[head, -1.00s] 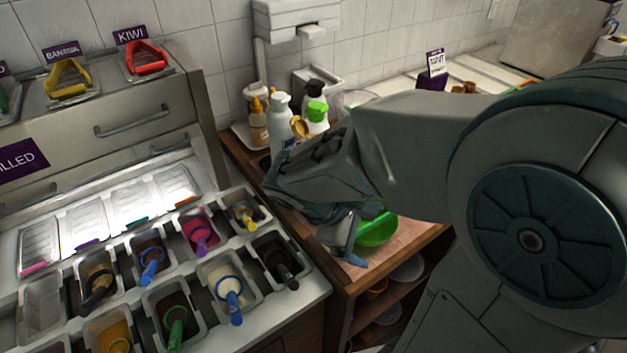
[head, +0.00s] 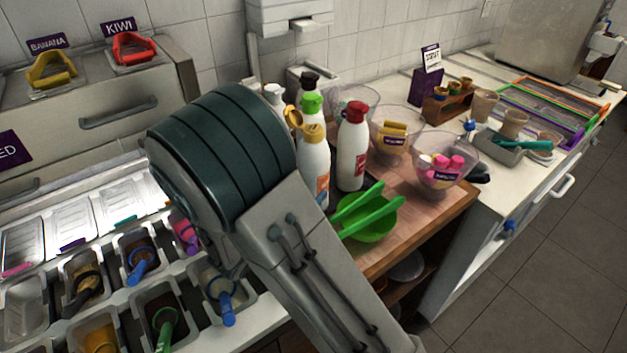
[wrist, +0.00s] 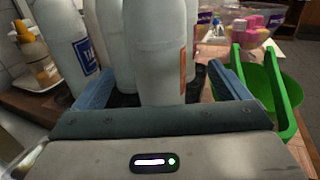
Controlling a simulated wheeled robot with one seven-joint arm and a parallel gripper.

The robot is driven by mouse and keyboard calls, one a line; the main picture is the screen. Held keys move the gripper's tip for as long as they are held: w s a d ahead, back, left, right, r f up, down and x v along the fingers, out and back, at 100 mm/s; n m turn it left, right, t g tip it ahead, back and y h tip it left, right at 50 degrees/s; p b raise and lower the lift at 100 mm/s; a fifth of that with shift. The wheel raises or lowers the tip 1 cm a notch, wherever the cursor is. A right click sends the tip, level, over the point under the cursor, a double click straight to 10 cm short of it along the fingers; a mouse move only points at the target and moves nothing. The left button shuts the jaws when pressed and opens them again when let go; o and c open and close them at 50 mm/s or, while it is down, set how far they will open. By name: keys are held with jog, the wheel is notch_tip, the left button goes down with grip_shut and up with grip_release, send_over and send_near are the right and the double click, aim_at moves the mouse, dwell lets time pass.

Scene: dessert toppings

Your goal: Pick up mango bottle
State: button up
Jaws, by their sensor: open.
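In the head view a white bottle with a yellow-orange cap and an orange label (head: 314,165), which looks like the mango bottle, stands upright on the wooden counter. In the wrist view its white body with the orange label edge (wrist: 160,45) stands just in front of my gripper (wrist: 162,78), roughly between the blue fingers. The fingers are spread apart, and I cannot tell if they touch it. The bottle's cap is out of the wrist view. My arm hides the gripper in the head view.
A red-capped bottle (head: 351,145) stands close right of it, with other bottles behind. A blue-labelled bottle (wrist: 62,45) stands near the left finger. A green bowl with green tongs (head: 368,222) sits right. Topping bins (head: 150,255) lie left.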

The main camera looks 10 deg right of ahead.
aim_at(317, 164)
jog(key=x, duration=0.2)
jog(key=p+x, duration=0.1)
jog(key=x, duration=0.2)
jog(key=r+p+x, duration=0.1)
jog(key=x, duration=0.2)
jog(key=shift+w, duration=0.25)
jog(key=shift+w+d, duration=0.2)
jog(key=shift+w, duration=0.05)
jog(key=c, duration=1.1)
jog(key=shift+o, duration=0.3)
